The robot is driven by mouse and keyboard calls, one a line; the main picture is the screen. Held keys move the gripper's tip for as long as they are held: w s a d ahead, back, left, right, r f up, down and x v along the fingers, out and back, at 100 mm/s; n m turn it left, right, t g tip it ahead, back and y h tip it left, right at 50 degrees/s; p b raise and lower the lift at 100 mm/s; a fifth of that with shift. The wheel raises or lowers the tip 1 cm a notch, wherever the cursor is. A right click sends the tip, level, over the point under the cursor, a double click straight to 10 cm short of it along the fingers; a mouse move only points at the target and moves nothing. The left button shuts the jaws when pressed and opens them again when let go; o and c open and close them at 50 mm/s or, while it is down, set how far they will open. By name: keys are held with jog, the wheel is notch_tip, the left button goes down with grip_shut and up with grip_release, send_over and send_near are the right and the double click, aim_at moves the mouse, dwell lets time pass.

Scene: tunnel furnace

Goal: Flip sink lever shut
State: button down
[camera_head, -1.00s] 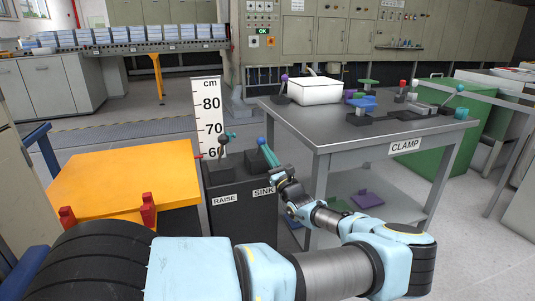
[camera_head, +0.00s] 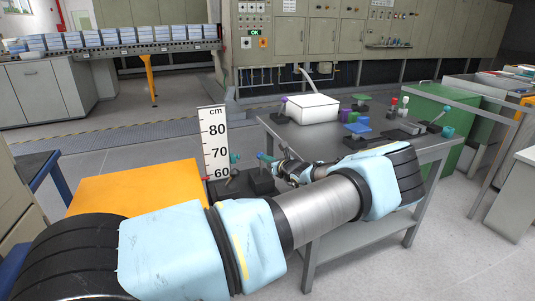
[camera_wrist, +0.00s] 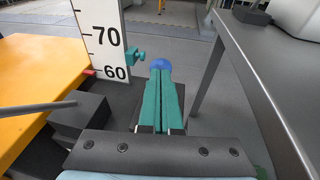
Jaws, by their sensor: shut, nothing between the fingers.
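The sink lever's blue ball knob (camera_wrist: 160,64) shows in the wrist view just beyond the tips of my gripper (camera_wrist: 161,76). The teal fingers are together and hold nothing. They point at the knob and overlap its lower edge; I cannot tell whether they touch it. The lever's shaft is hidden behind the fingers. In the head view my gripper (camera_head: 267,157) is small, above the dark lever housing (camera_head: 259,180). My arm covers the front of the housing and its labels.
The neighbouring lever block (camera_wrist: 80,115) stands left of my fingers, with a grey rod leaning left. Behind stands the centimetre scale (camera_head: 214,140) with a teal clamp (camera_wrist: 136,57). An orange table (camera_head: 135,187) is at left. A grey workbench (camera_head: 300,135) is close at right.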

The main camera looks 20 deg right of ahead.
aim_at(262, 153)
jog(key=shift+w+a+r+g+h+p, duration=0.15)
jog(key=shift+w+r+g+h+p, duration=0.15)
jog(key=shift+w+r+g+p, duration=0.45)
jog(key=shift+w+a+f+g+p, duration=0.1)
jog(key=shift+w+f+g+p, duration=0.1)
jog(key=shift+w+g+p, duration=0.4)
jog(key=shift+w+f+g, duration=0.1)
jog(key=shift+w+g, duration=0.2)
jog(key=shift+g, duration=0.05)
jog(key=shift+w+f, duration=0.1)
jog(key=shift+w, duration=0.4)
jog(key=shift+w, duration=0.15)
jog(key=shift+r, duration=0.2)
